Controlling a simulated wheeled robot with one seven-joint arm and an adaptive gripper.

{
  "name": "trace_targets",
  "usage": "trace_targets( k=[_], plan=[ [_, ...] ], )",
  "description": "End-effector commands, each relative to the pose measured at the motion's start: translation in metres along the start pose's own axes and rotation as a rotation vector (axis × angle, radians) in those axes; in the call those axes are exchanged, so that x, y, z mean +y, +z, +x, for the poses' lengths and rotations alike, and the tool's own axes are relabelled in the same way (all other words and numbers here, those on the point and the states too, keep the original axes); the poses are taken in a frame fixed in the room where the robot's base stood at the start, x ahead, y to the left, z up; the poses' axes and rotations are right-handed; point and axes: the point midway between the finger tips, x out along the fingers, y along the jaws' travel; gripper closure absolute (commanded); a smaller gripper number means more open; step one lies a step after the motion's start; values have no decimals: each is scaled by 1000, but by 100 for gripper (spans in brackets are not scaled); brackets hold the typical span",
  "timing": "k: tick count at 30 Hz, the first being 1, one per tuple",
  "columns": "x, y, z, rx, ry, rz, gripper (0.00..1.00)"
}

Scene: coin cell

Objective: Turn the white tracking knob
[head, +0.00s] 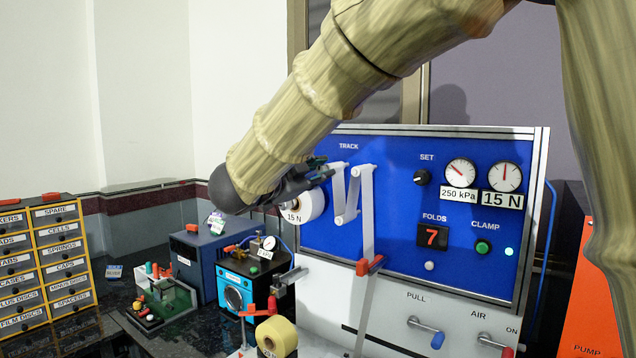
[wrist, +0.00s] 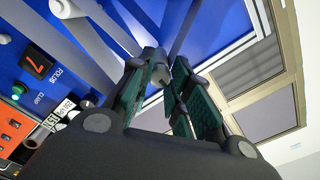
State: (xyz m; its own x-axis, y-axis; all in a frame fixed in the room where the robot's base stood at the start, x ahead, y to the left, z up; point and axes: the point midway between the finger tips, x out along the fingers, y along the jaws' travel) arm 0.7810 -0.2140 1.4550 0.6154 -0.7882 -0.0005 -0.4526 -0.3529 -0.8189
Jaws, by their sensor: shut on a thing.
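My gripper (head: 316,168) is at the left part of the blue panel (head: 400,262), just left of the TRACK label (head: 348,146). It also shows in the wrist view (wrist: 166,84), its green-padded fingers closed on a small pale piece that looks like the white tracking knob (wrist: 158,76). Only a little of the knob shows between the fingers. In the head view my gripper covers it, so its turn angle cannot be told.
A white film strip (head: 367,215) runs over rollers right beside my gripper and down to a red clip (head: 369,266). A white roll (head: 306,205) marked 15 N sits just below. The FOLDS display (head: 432,236) reads 7. A blue machine (head: 205,258) stands lower left.

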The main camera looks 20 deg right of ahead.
Motion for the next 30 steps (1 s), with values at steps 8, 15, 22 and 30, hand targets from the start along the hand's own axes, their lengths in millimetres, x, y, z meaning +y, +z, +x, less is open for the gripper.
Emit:
trace_targets(
  k=[8, 15, 22, 30],
  plan=[
    [4, 4, -1, -5, 4, 21, 100],
    [4, 4, -2, -5, 4, 21, 100],
    [3, 3, -1, -3, 3, 22, 57],
    [2, 1, 0, -1, 2, 24, 57]
  ],
)
